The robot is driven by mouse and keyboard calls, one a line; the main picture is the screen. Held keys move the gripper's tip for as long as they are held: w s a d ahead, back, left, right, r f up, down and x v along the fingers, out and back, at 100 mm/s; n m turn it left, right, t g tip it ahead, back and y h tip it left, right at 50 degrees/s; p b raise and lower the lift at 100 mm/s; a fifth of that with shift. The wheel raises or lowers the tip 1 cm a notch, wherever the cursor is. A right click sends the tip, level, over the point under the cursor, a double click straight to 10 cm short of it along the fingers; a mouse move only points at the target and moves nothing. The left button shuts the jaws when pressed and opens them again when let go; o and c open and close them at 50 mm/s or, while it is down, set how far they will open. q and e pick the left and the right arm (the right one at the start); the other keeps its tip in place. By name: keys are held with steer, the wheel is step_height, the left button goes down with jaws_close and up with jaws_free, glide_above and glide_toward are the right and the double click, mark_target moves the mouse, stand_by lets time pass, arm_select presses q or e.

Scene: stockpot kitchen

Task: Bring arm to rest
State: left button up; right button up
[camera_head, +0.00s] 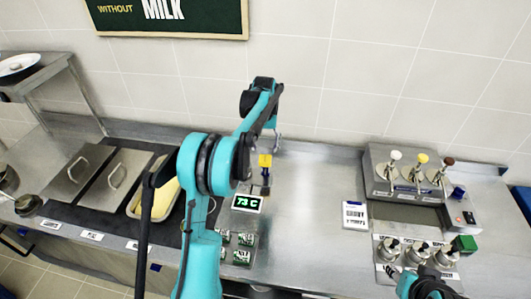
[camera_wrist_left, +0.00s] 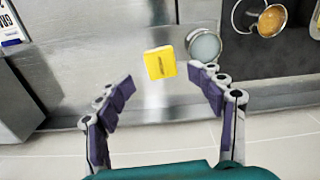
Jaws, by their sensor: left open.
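My left arm reaches up the middle of the head view and bends down over the steel counter. Its gripper (camera_head: 275,138) is partly hidden by the arm and hangs near the back wall. In the left wrist view the gripper (camera_wrist_left: 162,80) has its purple fingers wide apart, with nothing held between them. A yellow square piece (camera_wrist_left: 160,62) lies just beyond the fingertips, apart from them; in the head view a yellow piece (camera_head: 265,160) shows beside the gripper. Only a teal and black part of my right arm shows at the bottom right; its gripper's fingers cannot be made out.
A display reading 73 C (camera_head: 247,203) stands on the counter, with several green-labelled items (camera_head: 241,257) in front. Lidded pans (camera_head: 120,180) are at left. A pump dispenser (camera_head: 408,175) is at right. A round container (camera_wrist_left: 203,45) sits near the yellow piece.

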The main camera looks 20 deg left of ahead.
arm_select(q)
steer(key=shift+r, duration=0.35)
steer(key=shift+s+d+r, duration=0.3)
steer(key=shift+r, duration=0.05)
steer(key=s+d+r+m+t+b, duration=0.1)
steer(key=s+d+t+b, duration=0.15)
steer(key=s+d, duration=0.6)
steer(key=s+d+r+m+t+b, duration=0.2)
steer(key=s+d+b, duration=0.15)
steer(key=s, duration=1.05)
steer(key=s+d+f+m+t+b, duration=0.1)
steer(key=s+d+f+t+b, duration=0.1)
steer(key=s+f, duration=0.5)
steer(key=shift+s+f, duration=0.15)
steer(key=shift+s, duration=0.7)
steer(key=shift+d+t, duration=0.1)
steer(key=shift+t, duration=0.15)
